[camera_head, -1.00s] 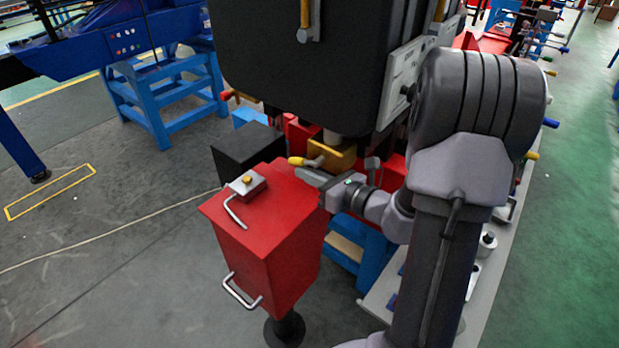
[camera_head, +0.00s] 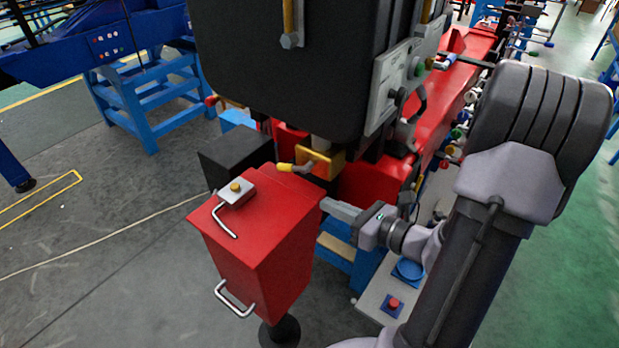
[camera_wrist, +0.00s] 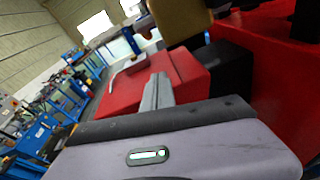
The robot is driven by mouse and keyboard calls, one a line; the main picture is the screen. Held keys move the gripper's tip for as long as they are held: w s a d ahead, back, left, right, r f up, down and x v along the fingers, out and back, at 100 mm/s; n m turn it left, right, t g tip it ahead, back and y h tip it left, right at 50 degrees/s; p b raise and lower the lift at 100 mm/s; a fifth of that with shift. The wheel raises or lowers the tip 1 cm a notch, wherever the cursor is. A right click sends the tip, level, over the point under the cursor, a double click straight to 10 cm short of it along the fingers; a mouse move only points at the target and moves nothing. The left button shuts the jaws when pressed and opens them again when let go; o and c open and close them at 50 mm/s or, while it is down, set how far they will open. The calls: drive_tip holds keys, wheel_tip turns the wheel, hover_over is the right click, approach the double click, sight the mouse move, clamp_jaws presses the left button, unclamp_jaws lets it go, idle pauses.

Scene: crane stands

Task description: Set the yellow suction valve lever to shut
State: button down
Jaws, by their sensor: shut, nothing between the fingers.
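The yellow suction valve lever (camera_head: 287,167) shows in the head view as a short yellow handle pointing left from a gold valve block (camera_head: 325,160). It sits just behind the red box, below the big black housing. My gripper (camera_head: 328,205) is shut and empty, to the right of and nearer than the lever, apart from it, beside the box's right top edge. In the wrist view my shut fingers (camera_wrist: 158,88) point toward the red box top. The gold block (camera_wrist: 183,18) is at the top there; I cannot clearly make out the yellow handle.
The red box (camera_head: 260,240) with metal handles stands close left of my gripper. The black housing (camera_head: 290,80) hangs above the lever. A control panel (camera_head: 392,85) is on its right side. A bench with a red button (camera_head: 393,304) is at lower right.

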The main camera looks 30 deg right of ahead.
sight(293, 168)
drive_tip(key=x, duration=0.4)
drive_tip(key=a+x, duration=0.1)
drive_tip(key=x, duration=0.3)
drive_tip(key=shift+a+b, duration=0.1)
drive_tip(key=shift+b, duration=0.2)
drive_tip(key=r, duration=0.1)
drive_tip(key=w+r, duration=0.1)
drive_tip(key=shift+w+a+r+p, duration=0.1)
drive_tip(key=shift+r+p, duration=0.15)
drive_tip(key=shift+p, duration=0.15)
drive_tip(key=shift+w+r, duration=0.35)
drive_tip(key=shift+r, duration=0.2)
